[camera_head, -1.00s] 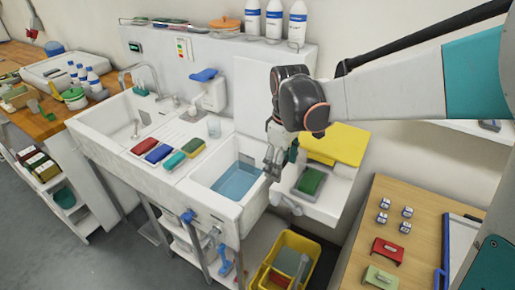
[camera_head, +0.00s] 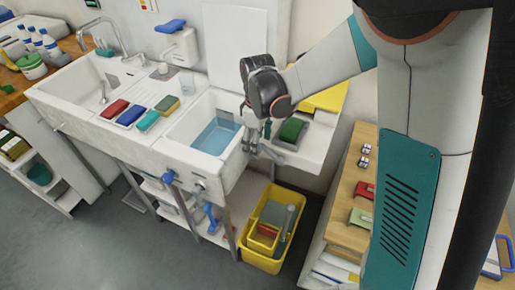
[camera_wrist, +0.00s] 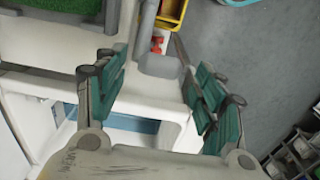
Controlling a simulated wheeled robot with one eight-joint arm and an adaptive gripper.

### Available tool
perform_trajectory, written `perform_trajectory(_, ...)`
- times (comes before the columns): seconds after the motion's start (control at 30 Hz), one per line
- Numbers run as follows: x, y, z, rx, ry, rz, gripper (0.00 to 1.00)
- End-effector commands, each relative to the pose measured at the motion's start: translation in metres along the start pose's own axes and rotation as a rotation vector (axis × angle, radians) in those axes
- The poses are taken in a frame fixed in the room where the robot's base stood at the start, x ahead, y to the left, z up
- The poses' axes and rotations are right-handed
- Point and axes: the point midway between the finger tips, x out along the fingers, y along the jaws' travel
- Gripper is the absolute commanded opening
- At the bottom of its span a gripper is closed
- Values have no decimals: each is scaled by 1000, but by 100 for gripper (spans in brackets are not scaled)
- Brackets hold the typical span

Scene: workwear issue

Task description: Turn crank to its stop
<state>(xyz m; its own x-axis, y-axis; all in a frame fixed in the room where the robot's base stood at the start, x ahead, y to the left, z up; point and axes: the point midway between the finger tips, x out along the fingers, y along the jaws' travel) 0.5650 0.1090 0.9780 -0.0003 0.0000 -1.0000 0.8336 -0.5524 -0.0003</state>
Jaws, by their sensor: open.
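My gripper (camera_head: 257,142) is at the right front corner of the sink basin, pointing down. In the wrist view its two teal fingers (camera_wrist: 157,72) are spread wide and hold nothing. A grey bent part that looks like the crank (camera_wrist: 148,35) shows between and beyond the fingers. In the head view this grey crank (camera_head: 271,154) is just right of and below the fingertips, at the front of the white unit. I cannot tell whether a finger touches it. My gripper hides part of it in the head view.
The sink basin (camera_head: 217,137) with blue water is left of my gripper. A green pad (camera_head: 291,129) lies on the white unit behind it. A yellow bucket (camera_head: 264,262) stands on the floor below. A wooden table (camera_head: 348,232) is at the right.

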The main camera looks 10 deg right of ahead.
Motion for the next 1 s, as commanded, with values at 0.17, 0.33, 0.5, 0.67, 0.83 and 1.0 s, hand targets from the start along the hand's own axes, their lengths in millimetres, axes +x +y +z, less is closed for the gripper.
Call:
perform_trajectory(0.17,18,0,0,0,0,0,63)
perform_trajectory(0.33,21,0,0,0,0,0,63)
perform_trajectory(0.5,21,0,0,0,0,0,63)
perform_trajectory(0.67,21,0,0,0,0,0,34)
perform_trajectory(0.83,21,-1,0,-1,0,-3,8)
perform_trajectory(1.0,21,1,-2,-1,9,-6,8)
